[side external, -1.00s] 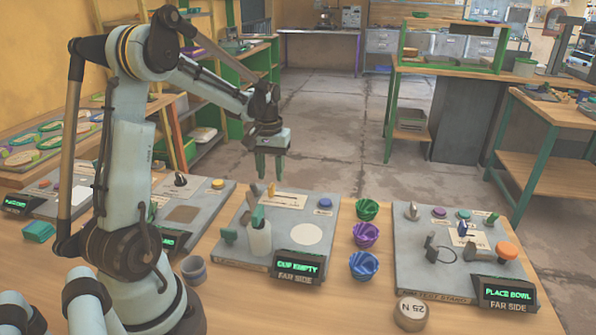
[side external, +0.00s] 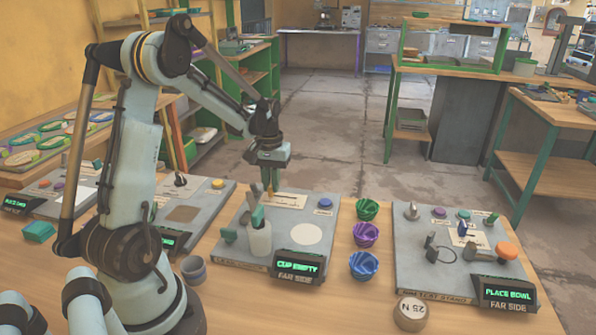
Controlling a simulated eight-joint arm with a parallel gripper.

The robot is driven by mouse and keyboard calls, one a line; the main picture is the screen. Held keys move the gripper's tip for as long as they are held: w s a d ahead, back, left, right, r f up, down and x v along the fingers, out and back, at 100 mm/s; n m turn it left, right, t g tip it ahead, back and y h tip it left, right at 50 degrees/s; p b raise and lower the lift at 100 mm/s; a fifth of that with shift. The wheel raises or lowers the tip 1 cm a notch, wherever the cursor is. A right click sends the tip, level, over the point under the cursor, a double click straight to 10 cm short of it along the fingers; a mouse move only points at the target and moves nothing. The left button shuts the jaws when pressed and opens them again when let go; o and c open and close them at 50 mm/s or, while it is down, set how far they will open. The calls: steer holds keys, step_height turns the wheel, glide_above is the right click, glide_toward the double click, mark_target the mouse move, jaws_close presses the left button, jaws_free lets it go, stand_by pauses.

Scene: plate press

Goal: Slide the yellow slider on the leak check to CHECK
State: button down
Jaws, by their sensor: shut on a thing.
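The grey station (side external: 232,240) in the middle of the bench has a pale label strip (side external: 291,201) at its far edge. The small yellow slider (side external: 270,193) stands at the left end of that strip. My gripper (side external: 270,182) is down over the slider, its green fingers shut on it. The fingers hide most of the slider. The lettering on the strip, including CHECK, is too small to read. The station's display (side external: 299,266) reads CUP EMPTY.
Green (side external: 367,209), purple (side external: 365,234) and blue (side external: 363,265) bowls stand right of the station. Another station (side external: 420,272) with a PLACE BOWL display is farther right.

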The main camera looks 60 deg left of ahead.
steer(key=shift+w+d, duration=1.2)
steer(key=shift+d, duration=0.05)
steer(key=c, duration=1.1)
jaws_free()
steer(key=shift+r, duration=0.15)
step_height(320, 180, up, 12)
steer(key=shift+f, duration=0.1)
steer(key=s+d+m+t, duration=0.2)
steer(key=d+m, duration=0.1)
steer(key=d, duration=0.4)
steer(key=s+d+f+m+t, duration=0.1)
steer(key=s+d+m+t, duration=0.1)
steer(key=d, duration=0.5)
steer(key=s+d+f+m+t, duration=0.1)
steer(key=s+d+m+t, duration=0.2)
steer(key=d, duration=0.4)
steer(key=shift+s+d+m, duration=0.1)
steer(key=shift+s+m, duration=0.35)
steer(key=shift+m, duration=0.05)
